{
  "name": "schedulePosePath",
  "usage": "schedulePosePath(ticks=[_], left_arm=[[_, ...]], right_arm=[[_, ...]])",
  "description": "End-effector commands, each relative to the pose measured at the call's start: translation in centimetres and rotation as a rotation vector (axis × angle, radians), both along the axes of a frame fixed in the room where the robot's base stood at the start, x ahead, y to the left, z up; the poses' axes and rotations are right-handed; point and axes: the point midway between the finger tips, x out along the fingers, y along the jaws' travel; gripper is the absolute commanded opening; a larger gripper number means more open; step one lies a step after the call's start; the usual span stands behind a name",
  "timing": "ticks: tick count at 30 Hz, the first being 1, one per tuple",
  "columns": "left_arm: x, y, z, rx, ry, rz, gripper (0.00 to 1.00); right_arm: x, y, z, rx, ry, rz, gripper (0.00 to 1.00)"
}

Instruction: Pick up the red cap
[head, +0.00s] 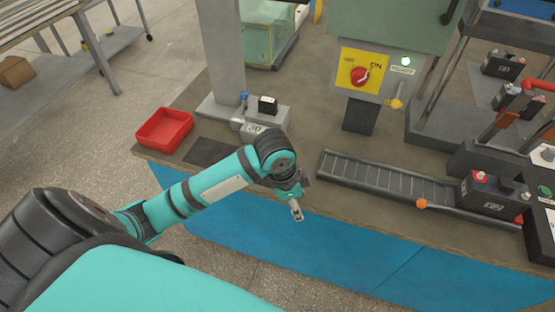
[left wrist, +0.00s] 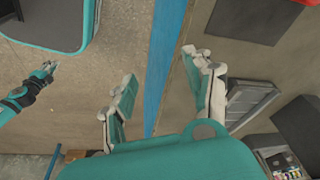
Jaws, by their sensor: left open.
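A black battery (head: 487,196) stands at the right end of the conveyor in the head view. A small red cap (head: 480,176) sits on its top near the left side; another small red spot (head: 519,219) shows at its lower right. My left gripper (head: 297,212) hangs by the front table edge, well left of the battery. In the left wrist view my left gripper (left wrist: 161,68) has its fingers wide apart with nothing between them. My right gripper (left wrist: 48,68) shows small at the left of that view, too small to tell its jaws.
A red tray (head: 165,129) is at the left. A switch box (head: 361,73) and a rack with several batteries (head: 503,66) stand behind.

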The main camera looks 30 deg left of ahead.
Motion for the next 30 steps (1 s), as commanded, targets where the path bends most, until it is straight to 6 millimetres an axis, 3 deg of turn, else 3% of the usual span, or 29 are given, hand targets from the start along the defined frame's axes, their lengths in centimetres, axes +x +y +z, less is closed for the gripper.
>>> schedulePosePath(ticks=[3, 8, 15, 18, 21, 25, 30], left_arm=[[1.8, 1.6, 1.4, 0.03, 0.01, -0.036, 0.53], [4.1, 4.3, 3.6, 0.065, 0.033, -0.073, 0.53], [7.8, 10.6, 9.8, 0.103, 0.076, -0.082, 0.53], [8.7, 13.2, 12.7, 0.098, 0.091, -0.07, 0.53], [8.9, 14.5, 14.3, 0.089, 0.099, -0.064, 0.53], [9.0, 14.7, 13.8, 0.083, 0.106, -0.063, 0.53], [9.2, 14.4, 10.4, 0.083, 0.108, -0.063, 0.53]], right_arm=[[0.0, 1.3, 0.0, 0.016, 0.0, -0.001, 0.0], [0.0, 1.0, 0.0, 0.013, 0.001, 0.003, 0.0], [0.0, 0.1, 0.0, 0.002, 0.0, 0.005, 0.0], [0.0, 0.1, 0.0, 0.002, -0.001, 0.005, 0.0], [0.0, 0.1, 0.0, 0.002, -0.001, 0.005, 0.0], [0.1, 0.1, 0.0, 0.001, -0.001, 0.004, 0.0], [0.1, 0.1, -0.1, 0.001, -0.001, 0.003, 0.0]])
